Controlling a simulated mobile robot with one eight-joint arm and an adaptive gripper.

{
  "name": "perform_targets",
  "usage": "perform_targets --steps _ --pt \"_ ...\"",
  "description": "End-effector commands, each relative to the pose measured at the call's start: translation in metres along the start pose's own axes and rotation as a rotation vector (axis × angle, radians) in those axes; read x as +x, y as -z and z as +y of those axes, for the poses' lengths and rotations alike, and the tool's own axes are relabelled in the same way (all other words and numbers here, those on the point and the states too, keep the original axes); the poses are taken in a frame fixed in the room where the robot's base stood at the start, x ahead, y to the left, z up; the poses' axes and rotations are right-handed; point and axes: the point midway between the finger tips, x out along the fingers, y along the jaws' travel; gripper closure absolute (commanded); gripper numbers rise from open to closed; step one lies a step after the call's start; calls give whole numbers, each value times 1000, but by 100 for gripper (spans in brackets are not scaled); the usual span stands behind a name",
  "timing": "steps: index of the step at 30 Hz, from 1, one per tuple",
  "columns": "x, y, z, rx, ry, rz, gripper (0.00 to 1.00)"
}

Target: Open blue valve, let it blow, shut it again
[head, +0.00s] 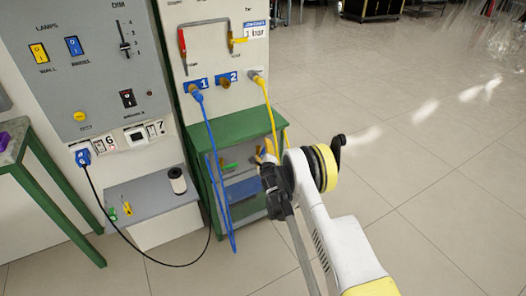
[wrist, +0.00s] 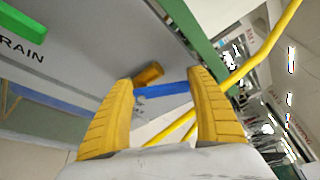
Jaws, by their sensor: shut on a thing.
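The blue valve's lever (wrist: 165,90) spans the space between my yellow fingertips in the wrist view, beside a brass fitting (wrist: 148,75). My gripper (wrist: 162,90) is shut on this lever. White puffs (head: 425,110) trail away to the upper right of my wrist. A green handle (wrist: 17,102) sits by a label ending in "RAIN".
A yellow hose (head: 268,108) runs down close to my gripper and crosses the wrist view (wrist: 270,50). A blue hose (head: 212,140) hangs from port 1. A grey shelf (head: 155,210) holds a spool (head: 177,181).

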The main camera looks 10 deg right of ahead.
Motion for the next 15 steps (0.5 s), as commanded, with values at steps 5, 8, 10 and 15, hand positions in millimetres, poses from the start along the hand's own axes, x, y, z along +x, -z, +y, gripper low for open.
perform_targets --steps 5,8,10,15 --pt "-1 0 0 -29 11 2 64" --pt "-1 0 0 -37 14 2 64" --pt "-1 0 0 -38 14 2 64" --pt "-1 0 0 -37 14 2 64"
